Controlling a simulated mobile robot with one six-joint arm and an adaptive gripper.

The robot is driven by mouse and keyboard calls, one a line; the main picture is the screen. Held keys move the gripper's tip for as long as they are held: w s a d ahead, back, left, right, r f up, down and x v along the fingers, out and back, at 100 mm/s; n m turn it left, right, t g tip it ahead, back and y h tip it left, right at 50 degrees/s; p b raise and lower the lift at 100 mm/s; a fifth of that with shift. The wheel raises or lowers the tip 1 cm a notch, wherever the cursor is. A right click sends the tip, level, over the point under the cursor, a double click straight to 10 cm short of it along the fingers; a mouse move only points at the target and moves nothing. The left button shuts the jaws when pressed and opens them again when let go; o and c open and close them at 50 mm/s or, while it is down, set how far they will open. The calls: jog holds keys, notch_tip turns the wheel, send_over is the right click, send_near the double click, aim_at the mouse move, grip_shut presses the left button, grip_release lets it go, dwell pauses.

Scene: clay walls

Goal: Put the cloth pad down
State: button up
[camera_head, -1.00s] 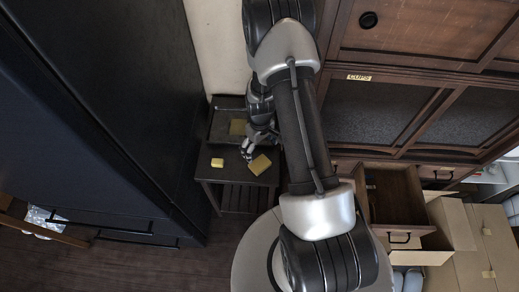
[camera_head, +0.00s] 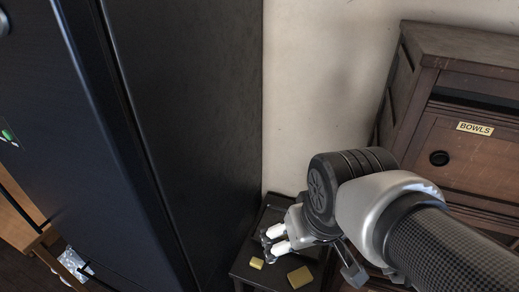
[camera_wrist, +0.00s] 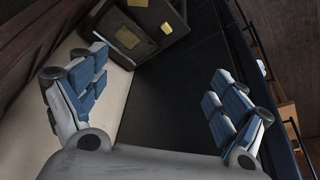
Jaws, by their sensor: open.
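A flat yellow square (camera_head: 300,277), which looks like the cloth pad, lies on a small dark table (camera_head: 245,272) at the bottom of the head view. A smaller yellow block (camera_head: 257,263) lies left of it. My gripper (camera_head: 268,240) is raised above the table, apart from both. In the wrist view my gripper (camera_wrist: 160,75) has its blue-padded fingers wide apart with nothing between them. Yellow pieces (camera_wrist: 166,28) show small and far off at the top, on the table with its tray (camera_wrist: 127,38).
A tall dark cabinet (camera_head: 205,130) stands close on the left of the table. A pale wall (camera_head: 320,90) is behind. A wooden cupboard labelled BOWLS (camera_head: 480,150) stands on the right.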

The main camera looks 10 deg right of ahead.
jog(key=shift+t, duration=0.3)
jog(key=s, duration=0.1)
jog(key=s+r, duration=0.1)
jog(key=s, duration=0.1)
jog(key=s+a, duration=0.1)
jog(key=s, duration=0.1)
jog(key=shift+r, duration=0.15)
jog(key=shift+o, duration=0.4)
dwell(0.5)
